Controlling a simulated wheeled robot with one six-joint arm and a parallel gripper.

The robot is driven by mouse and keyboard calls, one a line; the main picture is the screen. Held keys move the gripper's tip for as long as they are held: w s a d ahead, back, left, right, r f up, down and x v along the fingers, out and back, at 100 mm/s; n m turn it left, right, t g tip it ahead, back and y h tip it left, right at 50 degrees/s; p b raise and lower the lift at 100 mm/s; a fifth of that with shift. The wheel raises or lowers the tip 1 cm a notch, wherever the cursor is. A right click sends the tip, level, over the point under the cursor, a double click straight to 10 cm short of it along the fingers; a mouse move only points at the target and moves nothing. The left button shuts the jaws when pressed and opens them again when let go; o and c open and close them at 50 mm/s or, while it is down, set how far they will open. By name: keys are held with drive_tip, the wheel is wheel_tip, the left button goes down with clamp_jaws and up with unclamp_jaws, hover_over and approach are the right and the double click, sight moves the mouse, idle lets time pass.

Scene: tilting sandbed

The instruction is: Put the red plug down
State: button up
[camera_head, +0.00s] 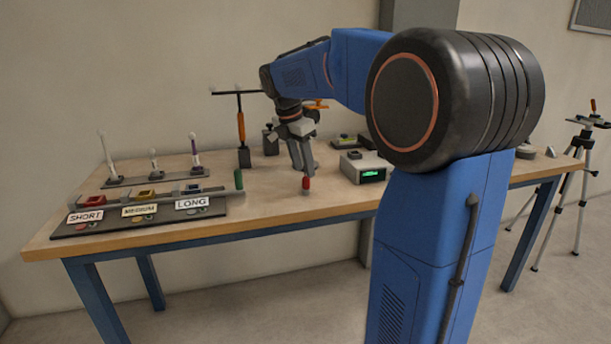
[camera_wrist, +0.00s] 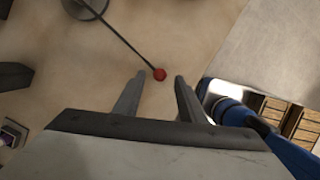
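The red plug (camera_head: 306,184) is a small upright red piece near the table's front edge in the head view. My gripper (camera_head: 303,168) points down just above and behind it in that picture. In the wrist view, a small round red end (camera_wrist: 159,74), which looks like the plug from above, lies between the tips of my gripper (camera_wrist: 159,78). The two fingers are apart, with clear gaps on both sides of the red end. A thin dark line runs from it to the upper left. I cannot tell whether the plug touches the table.
A green upright piece (camera_head: 239,180) stands left on the table (camera_head: 270,203). A grey box with a green display (camera_head: 367,168) is close on the right. A rack labelled SHORT, MEDIUM and LONG (camera_head: 140,212) fills the left side. A stand with an orange handle (camera_head: 241,128) is behind.

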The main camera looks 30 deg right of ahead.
drive_tip(key=v, duration=0.7)
drive_tip(key=shift+r, duration=0.25)
drive_tip(key=s+a+f+m+t+y, duration=0.1)
drive_tip(key=s+a+f+m, duration=0.3)
drive_tip(key=s, duration=0.6)
drive_tip(key=s+a+f+m+t+y, duration=0.1)
drive_tip(key=s+a+f+m+t, duration=0.1)
drive_tip(key=s+a+f+m, duration=0.3)
drive_tip(key=s+a+f+m+t+y, duration=0.1)
drive_tip(key=s+a+f+m, duration=0.3)
drive_tip(key=s+f+m, duration=0.6)
drive_tip(key=s+f, duration=0.2)
drive_tip(key=s, duration=0.3)
drive_tip(key=shift+a+f, duration=0.3)
drive_tip(key=shift+f, duration=0.05)
